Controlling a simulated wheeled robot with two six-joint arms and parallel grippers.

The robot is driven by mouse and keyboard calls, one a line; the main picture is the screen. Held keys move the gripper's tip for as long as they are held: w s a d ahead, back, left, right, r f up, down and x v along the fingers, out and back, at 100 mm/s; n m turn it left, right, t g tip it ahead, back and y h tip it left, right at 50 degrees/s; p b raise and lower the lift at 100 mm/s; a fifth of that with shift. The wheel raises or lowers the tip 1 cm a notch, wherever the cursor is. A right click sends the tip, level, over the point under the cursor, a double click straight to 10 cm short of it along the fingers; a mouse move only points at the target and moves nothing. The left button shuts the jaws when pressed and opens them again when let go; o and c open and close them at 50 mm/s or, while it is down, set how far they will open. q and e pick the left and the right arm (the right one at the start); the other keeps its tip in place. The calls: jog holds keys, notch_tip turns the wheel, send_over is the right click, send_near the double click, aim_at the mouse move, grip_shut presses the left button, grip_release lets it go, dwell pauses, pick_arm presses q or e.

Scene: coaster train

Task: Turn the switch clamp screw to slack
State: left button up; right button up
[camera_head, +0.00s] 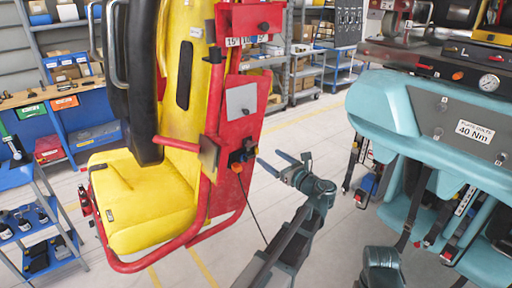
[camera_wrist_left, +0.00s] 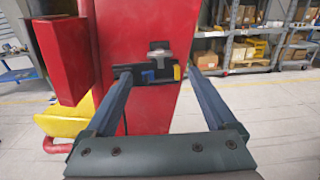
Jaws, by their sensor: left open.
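A dark switch unit (camera_head: 241,158) with an orange part sits on the side of the red seat frame (camera_head: 222,186), and a black cable hangs below it. In the left wrist view the switch unit (camera_wrist_left: 146,76) shows as a dark bracket with blue and yellow parts, under a grey block (camera_wrist_left: 159,50). I cannot make out for certain which part is the clamp screw. My left gripper (camera_head: 271,158) is open and empty, just right of the switch unit and apart from it. In the left wrist view its fingers point at the unit from either side. My right gripper is not in view.
A yellow seat (camera_head: 140,200) with a black restraint adjoins the red frame. A red block (camera_wrist_left: 61,55) juts out left of my left gripper. A teal car body (camera_head: 425,130) with hanging straps stands at right. Open floor (camera_head: 300,135) lies between, with shelves behind.

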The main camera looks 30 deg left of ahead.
aim_at(251, 144)
pick_arm(q)
jog(key=x, duration=0.9)
jog(key=shift+a, duration=0.3)
jog(key=c, duration=1.4)
